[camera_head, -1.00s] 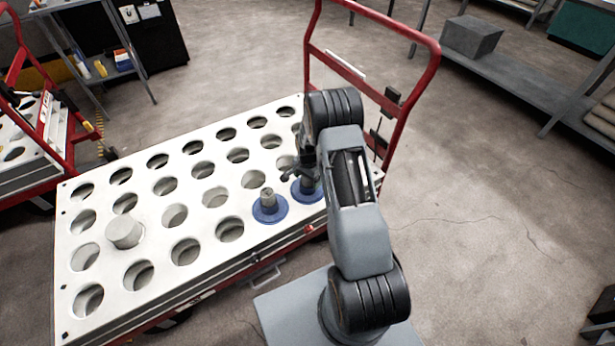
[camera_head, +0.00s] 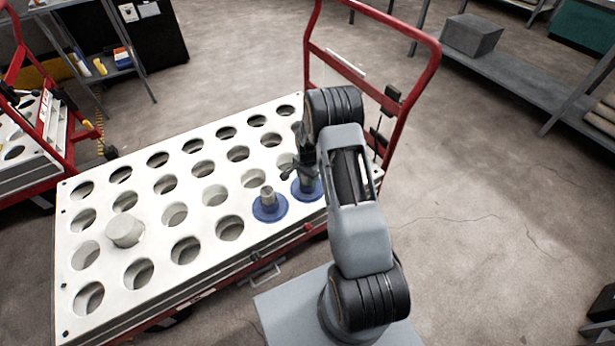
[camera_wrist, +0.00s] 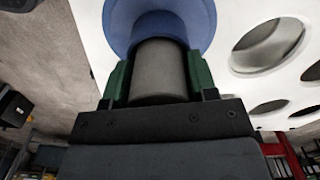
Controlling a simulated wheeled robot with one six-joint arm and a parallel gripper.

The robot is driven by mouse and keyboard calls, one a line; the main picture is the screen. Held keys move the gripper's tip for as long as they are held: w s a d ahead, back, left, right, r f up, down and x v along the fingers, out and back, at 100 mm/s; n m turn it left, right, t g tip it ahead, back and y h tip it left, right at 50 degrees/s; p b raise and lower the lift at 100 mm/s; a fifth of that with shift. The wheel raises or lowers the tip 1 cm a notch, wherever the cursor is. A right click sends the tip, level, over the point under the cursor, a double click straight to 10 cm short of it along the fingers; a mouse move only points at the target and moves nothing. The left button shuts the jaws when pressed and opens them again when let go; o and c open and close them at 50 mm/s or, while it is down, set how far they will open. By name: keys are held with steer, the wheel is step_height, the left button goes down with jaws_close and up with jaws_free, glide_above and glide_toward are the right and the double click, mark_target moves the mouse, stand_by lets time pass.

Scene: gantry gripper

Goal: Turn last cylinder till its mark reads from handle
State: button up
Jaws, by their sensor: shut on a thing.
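My gripper (camera_wrist: 159,82) is shut on a grey cylinder (camera_wrist: 158,68), its green-lined fingers on both sides of it. This cylinder stands in a blue flanged collar (camera_wrist: 122,28) at the cart's handle end; the collar also shows in the head view (camera_head: 308,190). My arm and gripper hide most of the cylinder there. A second grey cylinder (camera_head: 267,196) stands upright in a blue collar (camera_head: 270,210) just to the left. I see no mark on the held cylinder. The red handle (camera_head: 413,85) rises at the right end of the cart.
The white cart top (camera_head: 140,200) has rows of round holes, mostly empty. A wider pale cylinder (camera_head: 125,231) stands tilted in one near the left end. A shelf with a grey box (camera_head: 472,35) is at the upper right; another red cart (camera_head: 40,150) is at the left.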

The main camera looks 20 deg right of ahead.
steer(key=shift+r, duration=0.15)
steer(key=shift+n, duration=1.5)
steer(key=o, duration=1.4)
step_height(320, 180, up, 14)
steer(key=p, duration=0.2)
steer(key=shift+p, duration=0.3)
